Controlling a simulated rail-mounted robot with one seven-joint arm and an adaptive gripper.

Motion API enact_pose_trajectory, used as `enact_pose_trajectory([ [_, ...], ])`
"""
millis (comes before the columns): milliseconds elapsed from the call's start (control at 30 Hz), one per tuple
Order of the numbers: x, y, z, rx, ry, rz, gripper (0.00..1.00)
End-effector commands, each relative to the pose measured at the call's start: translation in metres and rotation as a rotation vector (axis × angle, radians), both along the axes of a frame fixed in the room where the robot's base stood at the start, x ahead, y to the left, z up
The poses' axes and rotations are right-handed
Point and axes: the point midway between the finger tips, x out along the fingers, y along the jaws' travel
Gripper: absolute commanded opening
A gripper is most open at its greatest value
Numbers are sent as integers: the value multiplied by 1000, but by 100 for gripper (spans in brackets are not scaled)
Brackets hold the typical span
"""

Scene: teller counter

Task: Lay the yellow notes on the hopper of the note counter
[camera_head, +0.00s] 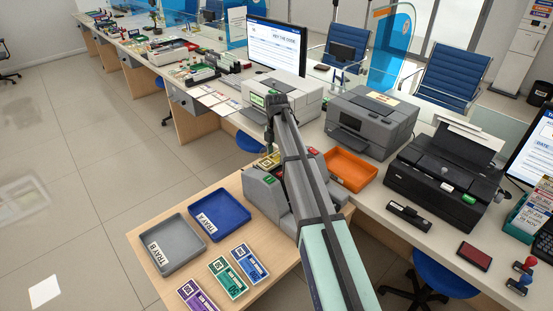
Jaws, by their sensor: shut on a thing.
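My gripper (270,144) points down near the far end of my arm, shut on the yellow notes (269,161). The notes show as a small yellow patch just below it, at the top of a grey machine (262,192) with a green button, which looks like the note counter. My arm crosses in front of this machine and hides much of it, including most of the hopper. I cannot tell whether the notes touch the hopper or hang just above it.
On the wooden side table (180,265) lie a grey tray (173,262), a blue tray (243,213), and purple (197,296), green (228,277) and blue note bundles (249,263). An orange tray (350,170), grey printer (371,121) and black printer (446,176) stand to the right.

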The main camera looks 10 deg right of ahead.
Motion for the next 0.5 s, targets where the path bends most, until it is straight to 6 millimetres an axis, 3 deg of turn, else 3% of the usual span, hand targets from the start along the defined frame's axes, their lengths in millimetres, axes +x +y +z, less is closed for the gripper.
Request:
enact_pose_trajectory([
  [200,0,0,-23,0,0,0,27],
  [500,0,0,-25,0,0,0,27],
])
